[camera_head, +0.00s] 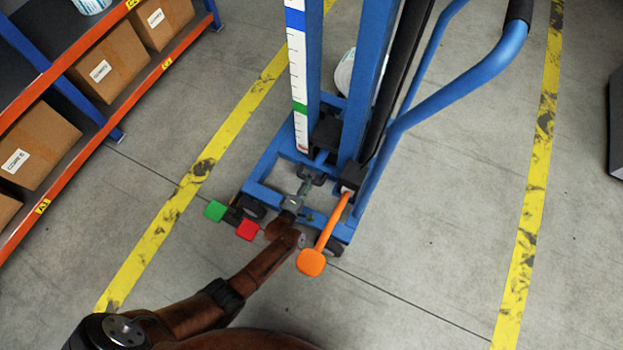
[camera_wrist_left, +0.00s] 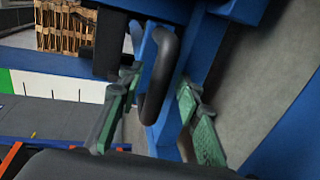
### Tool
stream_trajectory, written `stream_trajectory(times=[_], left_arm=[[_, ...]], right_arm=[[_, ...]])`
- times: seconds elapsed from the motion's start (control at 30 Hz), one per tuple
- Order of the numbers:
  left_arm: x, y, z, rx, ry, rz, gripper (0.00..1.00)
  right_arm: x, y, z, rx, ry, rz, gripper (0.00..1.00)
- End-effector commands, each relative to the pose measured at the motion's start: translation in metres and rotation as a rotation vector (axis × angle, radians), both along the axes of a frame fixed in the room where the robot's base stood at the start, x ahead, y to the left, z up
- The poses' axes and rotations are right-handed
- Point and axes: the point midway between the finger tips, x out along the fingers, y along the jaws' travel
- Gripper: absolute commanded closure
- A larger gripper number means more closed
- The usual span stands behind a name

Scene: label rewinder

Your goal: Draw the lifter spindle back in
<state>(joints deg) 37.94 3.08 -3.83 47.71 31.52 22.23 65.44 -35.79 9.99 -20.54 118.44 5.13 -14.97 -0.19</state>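The blue lifter (camera_head: 368,75) stands upright ahead of me, with a white scale strip (camera_head: 297,70) on its mast. My left gripper (camera_head: 312,178) reaches to its lower front. In the left wrist view my left gripper (camera_wrist_left: 158,118) has its two greenish fingers spread apart. A curved black handle (camera_wrist_left: 157,80) on the lifter lies between them, with gaps visible on both sides. I cannot make out the spindle itself in either view. My right gripper is not in view.
An orange lever (camera_head: 327,238) sticks out beside my left arm. Red (camera_head: 248,230) and green (camera_head: 215,211) pedals sit at the lifter's foot. Shelving with cardboard boxes (camera_head: 38,145) is at left. A blue push bar (camera_head: 455,80) rises at right.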

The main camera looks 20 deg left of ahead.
Motion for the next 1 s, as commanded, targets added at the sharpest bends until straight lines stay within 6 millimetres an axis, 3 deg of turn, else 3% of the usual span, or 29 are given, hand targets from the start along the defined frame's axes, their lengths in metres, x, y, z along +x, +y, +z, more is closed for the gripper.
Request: stream_trajectory(times=[0.3,0.77,1.0], left_arm=[[0.0023,-0.0002,0.0006,0.001,-0.001,0.0,0.69],[0.0019,-0.0003,0.0004,0.001,0.0,-0.001,1.0],[0.0018,-0.0003,0.0002,0.001,0.0,-0.001,1.0]], right_arm=[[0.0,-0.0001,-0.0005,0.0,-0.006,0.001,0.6],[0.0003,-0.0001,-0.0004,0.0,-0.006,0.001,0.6],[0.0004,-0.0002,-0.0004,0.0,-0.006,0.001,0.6]])
